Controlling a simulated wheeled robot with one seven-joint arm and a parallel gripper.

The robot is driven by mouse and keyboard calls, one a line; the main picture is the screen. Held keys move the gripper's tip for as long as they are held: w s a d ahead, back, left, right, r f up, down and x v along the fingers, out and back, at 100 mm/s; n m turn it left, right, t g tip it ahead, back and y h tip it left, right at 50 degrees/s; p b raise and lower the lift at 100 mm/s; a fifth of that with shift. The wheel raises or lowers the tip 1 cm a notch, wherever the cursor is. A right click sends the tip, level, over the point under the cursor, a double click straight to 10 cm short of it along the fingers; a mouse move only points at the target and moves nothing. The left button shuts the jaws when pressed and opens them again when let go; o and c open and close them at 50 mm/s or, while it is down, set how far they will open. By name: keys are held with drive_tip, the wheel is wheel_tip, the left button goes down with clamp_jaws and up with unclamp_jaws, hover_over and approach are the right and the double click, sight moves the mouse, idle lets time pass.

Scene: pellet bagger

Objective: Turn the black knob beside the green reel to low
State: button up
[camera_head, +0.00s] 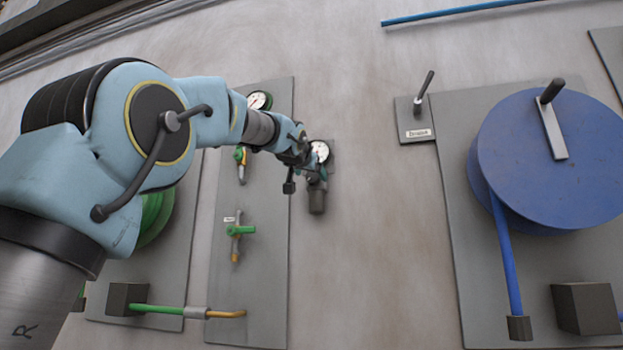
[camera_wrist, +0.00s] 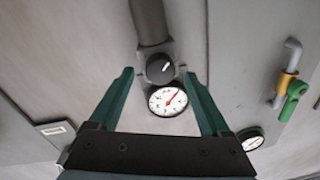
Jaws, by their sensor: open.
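The black knob (camera_wrist: 159,68) shows in the wrist view with a short white mark on its face, slanting to the upper right. It sits on a dark cylindrical regulator body, which also shows in the head view (camera_head: 317,201). A round white gauge (camera_wrist: 168,100) with a red needle is beside the knob. My gripper (camera_wrist: 157,73) is open, its two green fingers on either side of the knob in the picture; I cannot tell if they touch it. In the head view my gripper (camera_head: 313,172) hides the knob. The green reel (camera_head: 154,213) is mostly hidden behind my arm.
A grey panel (camera_head: 270,290) left of the regulator carries another gauge (camera_head: 259,100) and green-handled valves (camera_head: 240,230). A blue reel (camera_head: 540,160) with a crank and a lever switch (camera_head: 417,115) are at the right. The wall between is bare.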

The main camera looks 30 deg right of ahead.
drive_tip(key=b+v, duration=0.2)
drive_tip(key=v, duration=0.6)
drive_tip(key=shift+s+a, duration=0.25)
drive_tip(key=shift+f, duration=0.1)
